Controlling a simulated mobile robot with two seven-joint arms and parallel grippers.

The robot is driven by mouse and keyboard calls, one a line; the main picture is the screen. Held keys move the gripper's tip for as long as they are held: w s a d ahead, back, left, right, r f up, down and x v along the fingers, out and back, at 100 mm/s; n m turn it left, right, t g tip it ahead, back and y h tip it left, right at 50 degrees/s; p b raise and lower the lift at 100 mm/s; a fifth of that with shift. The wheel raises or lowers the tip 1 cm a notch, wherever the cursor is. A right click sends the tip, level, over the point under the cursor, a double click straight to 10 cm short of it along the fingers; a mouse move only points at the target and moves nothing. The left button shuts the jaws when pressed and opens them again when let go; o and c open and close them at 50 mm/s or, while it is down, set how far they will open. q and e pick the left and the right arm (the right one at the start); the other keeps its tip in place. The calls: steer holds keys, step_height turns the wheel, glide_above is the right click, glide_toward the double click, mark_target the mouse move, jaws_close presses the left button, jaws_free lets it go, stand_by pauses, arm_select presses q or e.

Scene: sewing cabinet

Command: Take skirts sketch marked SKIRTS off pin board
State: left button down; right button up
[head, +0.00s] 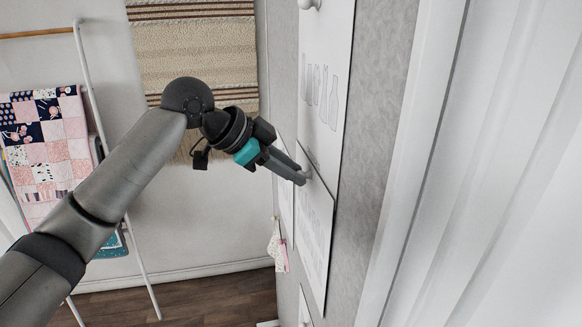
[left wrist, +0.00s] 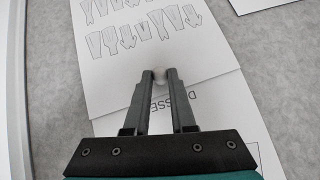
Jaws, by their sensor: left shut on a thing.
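My left gripper (head: 302,178) is at the pin board (head: 372,130), its fingers shut on a small pale round pin (left wrist: 160,76). The pin sits near the top of a white sketch sheet (head: 314,235). In the left wrist view this sheet (left wrist: 225,125) has a heading that reads partly like "DRESSES", the rest hidden behind the fingers. Above it is another sheet (head: 325,60) with outlined garment drawings, which also shows in the left wrist view (left wrist: 110,45). The word SKIRTS is not readable on any sheet. My right gripper is out of view.
Another pin (head: 310,4) is at the top of the upper sheet. A white frame (head: 408,150) runs along the board's right side. A woven hanging (head: 195,50) and a rack with a patchwork quilt (head: 45,145) stand at left. Floor (head: 190,300) shows below.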

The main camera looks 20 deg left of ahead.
arm_select(q)
steer(key=s+a+b, duration=0.3)
steer(key=s+a, duration=0.2)
steer(key=a, duration=0.3)
steer(key=s+a+r+b, duration=0.1)
steer(key=s+a+b, duration=0.3)
steer(key=a, duration=0.5)
steer(key=shift+s+r, duration=0.15)
steer(key=shift+s, duration=0.2)
steer(key=shift+a+b, duration=0.15)
steer(key=shift+b, duration=0.2)
